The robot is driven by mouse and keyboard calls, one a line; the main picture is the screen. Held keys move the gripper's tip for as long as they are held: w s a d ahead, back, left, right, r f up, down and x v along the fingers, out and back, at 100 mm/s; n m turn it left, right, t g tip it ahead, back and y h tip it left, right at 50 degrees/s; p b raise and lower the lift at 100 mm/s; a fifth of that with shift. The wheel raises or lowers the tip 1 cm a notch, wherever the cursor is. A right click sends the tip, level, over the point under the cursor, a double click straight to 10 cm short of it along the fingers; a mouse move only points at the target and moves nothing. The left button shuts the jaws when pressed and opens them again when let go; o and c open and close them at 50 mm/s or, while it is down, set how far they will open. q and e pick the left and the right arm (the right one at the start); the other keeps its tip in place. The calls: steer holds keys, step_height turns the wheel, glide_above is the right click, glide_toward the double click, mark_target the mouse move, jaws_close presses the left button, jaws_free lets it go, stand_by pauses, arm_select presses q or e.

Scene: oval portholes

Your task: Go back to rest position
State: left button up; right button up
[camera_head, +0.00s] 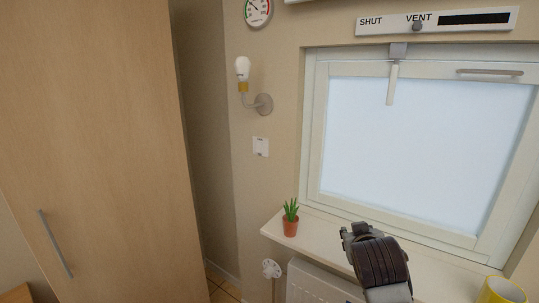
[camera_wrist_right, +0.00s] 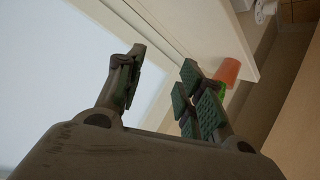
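My right gripper (camera_head: 350,232) is in front of the window sill, to the right of the potted plant. In the right wrist view the fingers of my right gripper (camera_wrist_right: 165,72) stand apart with nothing between them. My left gripper is in neither view. The window (camera_head: 400,145) has a white frame and a pale pane. A white lever (camera_head: 392,85) hangs down at its top. My right forearm hides part of the sill.
A green plant in an orange pot (camera_head: 290,227) stands on the sill (camera_head: 325,235); the pot also shows in the right wrist view (camera_wrist_right: 228,71). A yellow mug (camera_head: 502,291) is at lower right. A radiator (camera_head: 312,287) is below. A tall wooden cabinet (camera_head: 95,140) fills the left.

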steer(key=s+f+n+g+y, duration=0.15)
steer(key=s+f+g, duration=0.25)
steer(key=s+f, duration=0.9)
steer(key=s+f+g+y, duration=0.2)
steer(key=s+f+g, duration=0.2)
steer(key=s+f, duration=0.85)
step_height(320, 180, down, 35)
steer(key=g, duration=0.1)
steer(key=s+d+f+g, duration=0.1)
steer(key=s+d+f, duration=0.2)
steer(key=s+f, duration=1.7)
steer(key=shift+s+d+f+g, duration=0.2)
steer(key=shift+s+g, duration=0.1)
steer(key=shift+s, duration=0.85)
steer(key=shift+r+n, duration=0.1)
steer(key=shift+n, duration=0.15)
stand_by(0.5)
